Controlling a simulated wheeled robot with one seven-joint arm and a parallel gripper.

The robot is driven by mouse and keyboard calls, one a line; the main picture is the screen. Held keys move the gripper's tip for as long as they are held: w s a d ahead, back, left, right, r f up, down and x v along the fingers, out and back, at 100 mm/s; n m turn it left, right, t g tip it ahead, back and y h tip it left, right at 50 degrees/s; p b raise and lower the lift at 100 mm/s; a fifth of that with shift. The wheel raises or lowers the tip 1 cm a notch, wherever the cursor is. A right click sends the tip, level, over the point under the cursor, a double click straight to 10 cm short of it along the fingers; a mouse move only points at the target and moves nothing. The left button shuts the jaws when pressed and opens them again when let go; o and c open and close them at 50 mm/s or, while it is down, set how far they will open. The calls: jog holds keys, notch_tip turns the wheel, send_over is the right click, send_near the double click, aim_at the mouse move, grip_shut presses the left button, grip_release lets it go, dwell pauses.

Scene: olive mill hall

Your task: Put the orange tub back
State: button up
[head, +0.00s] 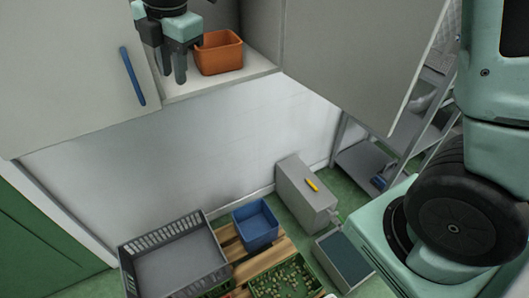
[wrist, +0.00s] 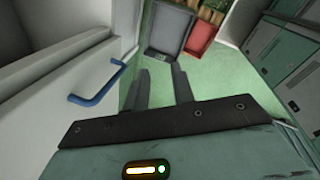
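The orange tub (head: 219,54) stands upright on the floor of an open wall cabinet (head: 262,66), near its right side. My gripper (head: 174,78) is just left of the tub in the head view, with its fingers pointing down. Part of the gripper body overlaps the tub's left edge in the picture; I cannot tell whether they touch. In the wrist view my gripper (wrist: 160,88) has its two fingers apart with nothing between them. The tub does not show in the wrist view.
The cabinet's left door (head: 75,75) has a blue handle (head: 132,76); the handle also shows in the wrist view (wrist: 97,98). The right door (head: 360,50) stands open. Below are a grey crate (head: 170,245), a blue bin (head: 256,225) and a grey box (head: 300,190).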

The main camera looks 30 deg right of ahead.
jog(key=s+d+f+m+g, duration=0.1)
jog(key=s+f+m, duration=0.3)
jog(key=s+m, duration=0.4)
jog(key=s+d+f+m+g, duration=0.1)
jog(key=s+d+f+m, duration=0.2)
jog(key=s+m, duration=0.5)
jog(key=s+f, duration=0.1)
jog(key=s, duration=0.9)
jog(key=shift+s+d+f, duration=0.2)
jog(key=shift+f, duration=0.1)
notch_tip(320, 180, down, 5)
jog(key=b, duration=0.5)
jog(key=shift+f, duration=0.2)
